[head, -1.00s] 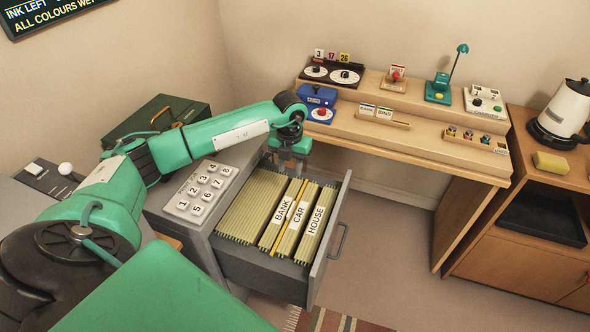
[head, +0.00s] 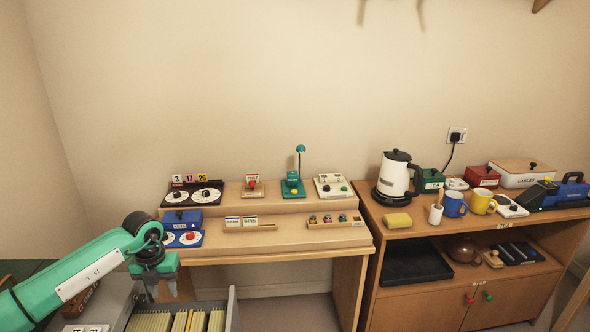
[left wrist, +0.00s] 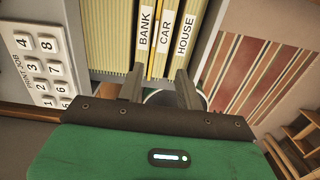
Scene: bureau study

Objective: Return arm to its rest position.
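My left arm reaches in from the left in the head view. Its gripper (head: 166,292) points down over the open grey drawer (head: 232,312) at the bottom edge of the picture. In the left wrist view the two fingers of the left gripper (left wrist: 160,80) stand apart with nothing between them. Beyond them are the hanging files (left wrist: 163,45), labelled BANK, CAR and HOUSE. The lower part of the drawer is cut off in the head view. My right gripper is not in view.
A wooden desk (head: 300,242) with small devices stands behind the drawer. A blue device (head: 183,222) sits at its left end, close to my left wrist. A cabinet (head: 420,305) with a kettle (head: 396,178) and mugs stands at right. A keypad (left wrist: 45,70) lies beside the drawer.

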